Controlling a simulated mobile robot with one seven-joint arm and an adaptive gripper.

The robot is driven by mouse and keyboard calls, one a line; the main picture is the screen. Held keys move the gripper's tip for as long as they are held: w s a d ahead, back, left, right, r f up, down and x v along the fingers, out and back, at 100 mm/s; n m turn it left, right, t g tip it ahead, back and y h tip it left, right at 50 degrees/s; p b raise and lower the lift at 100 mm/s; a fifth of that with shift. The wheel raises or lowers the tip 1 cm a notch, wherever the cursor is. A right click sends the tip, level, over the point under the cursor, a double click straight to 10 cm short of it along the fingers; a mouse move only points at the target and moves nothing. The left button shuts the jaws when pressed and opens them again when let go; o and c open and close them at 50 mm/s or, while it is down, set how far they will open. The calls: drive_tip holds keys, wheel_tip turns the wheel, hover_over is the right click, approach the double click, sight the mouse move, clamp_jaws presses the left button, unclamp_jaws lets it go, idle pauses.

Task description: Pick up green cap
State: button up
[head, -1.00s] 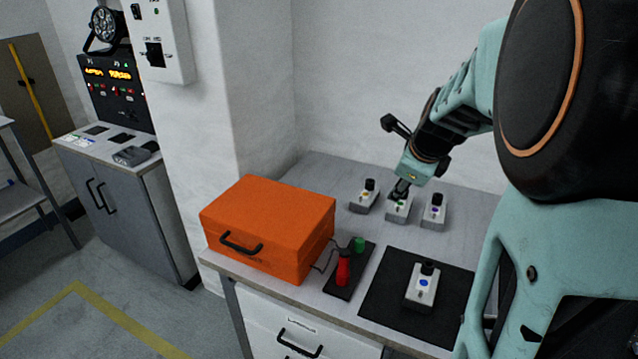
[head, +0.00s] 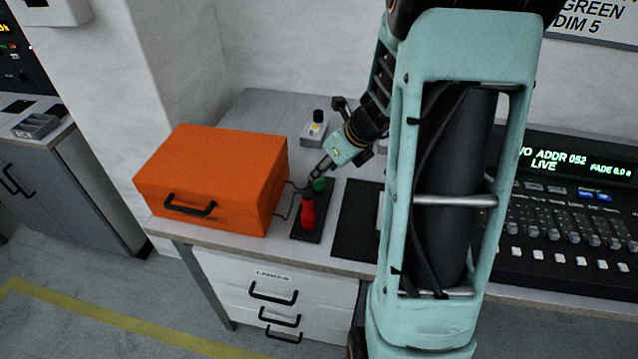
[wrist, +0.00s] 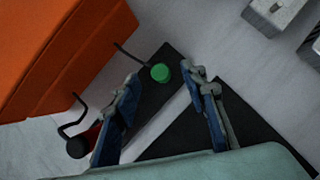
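The green cap (head: 319,184) sits on the far part of a narrow black mat (head: 326,222), behind a red bottle-shaped object (head: 308,210). My gripper (head: 317,177) is at the cap from behind and above, partly covering it in the head view. In the wrist view the cap (wrist: 161,73) shows between the two open, blue-padded fingertips (wrist: 160,76). A gap is visible on either side of it. I cannot tell how far it is from the fingertips in depth.
A larger black mat (head: 354,215) lies to the right. A small grey box with a black knob (head: 314,130) stands behind. A lighting console (head: 560,225) is at right.

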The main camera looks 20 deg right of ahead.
sight(319, 182)
drive_tip(key=b+x, duration=0.1)
drive_tip(key=x, duration=0.1)
drive_tip(key=b+x, duration=0.1)
drive_tip(key=x, duration=0.2)
drive_tip(key=shift+s+f, duration=0.2)
drive_tip(key=shift+r, duration=0.1)
drive_tip(key=shift+c, duration=0.7)
clamp_jaws()
